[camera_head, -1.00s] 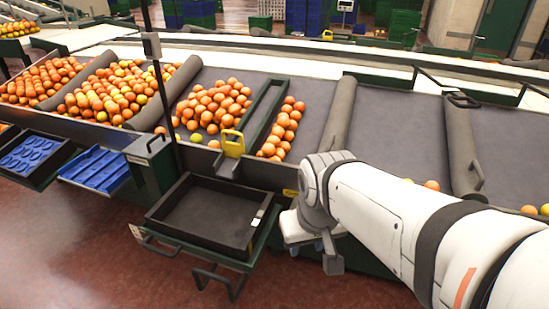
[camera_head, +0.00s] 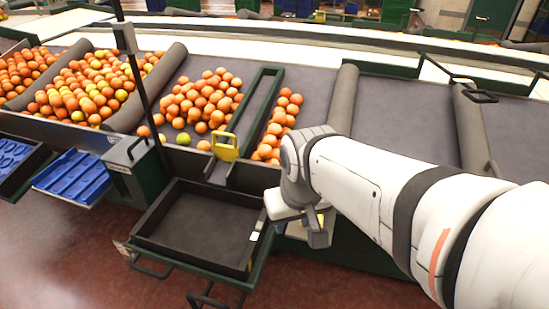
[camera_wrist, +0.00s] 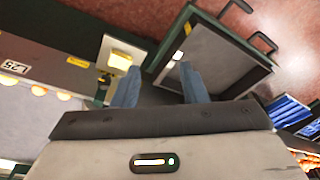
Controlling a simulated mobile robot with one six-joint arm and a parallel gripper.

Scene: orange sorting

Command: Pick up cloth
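A small yellow item (camera_wrist: 119,61), possibly the cloth, lies on a pale ledge (camera_wrist: 112,48) in the wrist view. I cannot tell for sure that it is cloth. A bit of yellow also shows beside my wrist in the head view (camera_head: 321,219), mostly hidden by the arm. My gripper (camera_wrist: 160,82) has its two blue-grey fingers spread apart with nothing between them. The yellow item lies just beyond the left fingertip in the wrist view, apart from it. In the head view my arm hides the fingers.
An empty dark tray (camera_head: 205,221) with handles stands left of my wrist. A green-framed divider (camera_head: 246,112) and orange piles (camera_head: 199,98) lie behind it. A yellow latch-like part (camera_head: 225,147) stands at the tray's back. Blue trays (camera_head: 72,176) are at left. The belt lane at right (camera_head: 400,115) is bare.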

